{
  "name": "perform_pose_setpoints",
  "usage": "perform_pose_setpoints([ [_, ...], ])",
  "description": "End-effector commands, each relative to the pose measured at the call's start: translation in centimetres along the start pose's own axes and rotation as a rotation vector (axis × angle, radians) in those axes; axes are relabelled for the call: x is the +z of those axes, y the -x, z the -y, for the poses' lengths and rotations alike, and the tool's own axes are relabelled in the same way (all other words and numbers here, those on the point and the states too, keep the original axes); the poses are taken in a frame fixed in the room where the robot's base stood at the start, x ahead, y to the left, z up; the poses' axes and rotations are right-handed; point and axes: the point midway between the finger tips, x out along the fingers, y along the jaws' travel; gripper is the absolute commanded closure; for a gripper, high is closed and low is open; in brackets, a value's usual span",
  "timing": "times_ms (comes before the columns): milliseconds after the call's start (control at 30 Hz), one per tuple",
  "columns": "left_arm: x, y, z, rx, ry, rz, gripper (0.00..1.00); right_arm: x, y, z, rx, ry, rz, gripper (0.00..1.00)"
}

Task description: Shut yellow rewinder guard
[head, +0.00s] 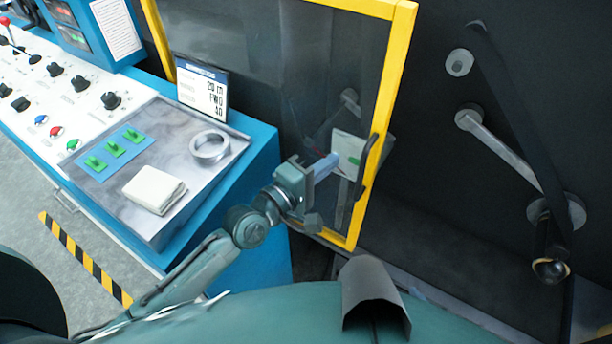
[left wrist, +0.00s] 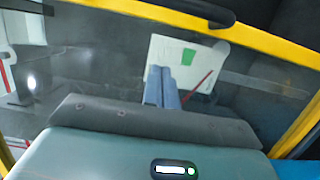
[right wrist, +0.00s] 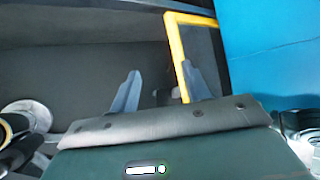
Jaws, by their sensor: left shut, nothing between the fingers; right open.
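The guard is a see-through pane in a yellow frame (head: 400,70). In the head view it stands swung out, with rollers and a dark belt exposed to its right. Its black handle (head: 368,165) is on the frame's right upright. My left gripper (head: 330,166) is shut and empty, in front of the pane just left of the handle. Whether it touches the pane cannot be told. In the left wrist view the closed fingers (left wrist: 162,88) point at the pane, below the yellow frame (left wrist: 265,40). My right gripper (right wrist: 155,95) is open and empty; the yellow frame (right wrist: 178,55) shows near its right finger.
A blue console (head: 265,165) with knobs and buttons stands left of the guard. Its metal tray (head: 165,125) holds a silver ring (head: 210,147), a white cloth (head: 154,190) and a blue card with green clips (head: 114,149). A lever arm with a roller (head: 556,212) sits at the right.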

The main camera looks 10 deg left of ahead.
Motion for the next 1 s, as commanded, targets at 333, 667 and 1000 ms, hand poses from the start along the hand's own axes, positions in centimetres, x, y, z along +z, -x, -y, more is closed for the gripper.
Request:
perform_pose_setpoints([
  [333,3.7,-1.2,0.0,-0.001,0.001,0.001,1.00,-0.1,0.4,-0.8,0.022,-0.005,0.024,0.53],
  [667,3.9,-1.2,0.1,-0.001,-0.001,0.001,1.00,-0.1,0.4,-0.9,0.025,-0.009,0.025,0.53],
  [1000,3.4,-1.9,0.1,0.000,-0.002,0.000,1.00,0.2,0.1,-0.4,0.016,-0.010,0.023,0.53],
])
